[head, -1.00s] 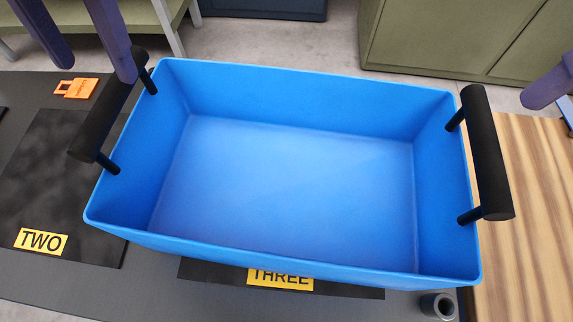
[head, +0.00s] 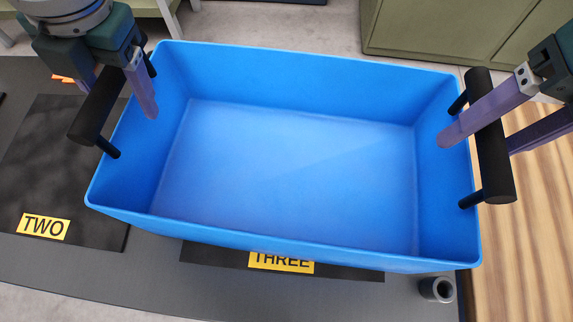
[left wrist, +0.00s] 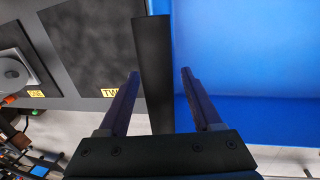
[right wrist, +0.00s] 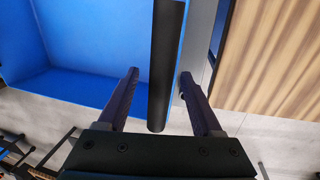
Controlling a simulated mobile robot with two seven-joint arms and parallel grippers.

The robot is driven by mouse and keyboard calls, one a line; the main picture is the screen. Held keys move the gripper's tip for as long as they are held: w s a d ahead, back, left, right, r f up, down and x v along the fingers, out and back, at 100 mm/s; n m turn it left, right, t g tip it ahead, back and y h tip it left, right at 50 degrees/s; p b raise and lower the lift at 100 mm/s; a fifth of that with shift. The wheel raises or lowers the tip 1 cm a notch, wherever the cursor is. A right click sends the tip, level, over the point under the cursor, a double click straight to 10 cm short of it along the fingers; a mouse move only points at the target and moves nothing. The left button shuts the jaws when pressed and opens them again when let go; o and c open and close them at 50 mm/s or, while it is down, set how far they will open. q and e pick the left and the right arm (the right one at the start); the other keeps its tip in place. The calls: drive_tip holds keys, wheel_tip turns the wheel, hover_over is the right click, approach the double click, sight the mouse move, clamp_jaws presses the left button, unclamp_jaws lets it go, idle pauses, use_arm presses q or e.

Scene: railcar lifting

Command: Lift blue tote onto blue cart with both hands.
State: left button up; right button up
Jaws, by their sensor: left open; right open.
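The blue tote (head: 290,170) is empty and sits over the dark mat in the head view, with a black bar handle on each side. My left gripper (head: 120,95) is open around the left handle (head: 97,108), one finger on each side of it. The left wrist view shows that handle (left wrist: 154,70) between the spread fingers. My right gripper (head: 490,135) is open around the right handle (head: 494,165). The right wrist view shows that handle (right wrist: 166,65) between its fingers. No blue cart can be made out.
A wooden-topped surface (head: 530,220) lies right of the tote. The dark mat (head: 150,285) carries yellow labels TWO (head: 43,226) and THREE (head: 281,262). A small grey cylinder (head: 437,289) stands at the tote's front right corner. A green cabinet (head: 460,35) stands behind.

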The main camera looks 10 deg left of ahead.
use_arm(q)
drive_tip(key=shift+c, duration=0.2)
use_arm(e)
drive_tip(key=shift+c, duration=0.2)
use_arm(q)
clamp_jaws()
use_arm(e)
clamp_jaws()
use_arm(q)
drive_tip(key=shift+r, duration=0.1)
use_arm(e)
drive_tip(key=shift+r, duration=0.15)
idle(0.5)
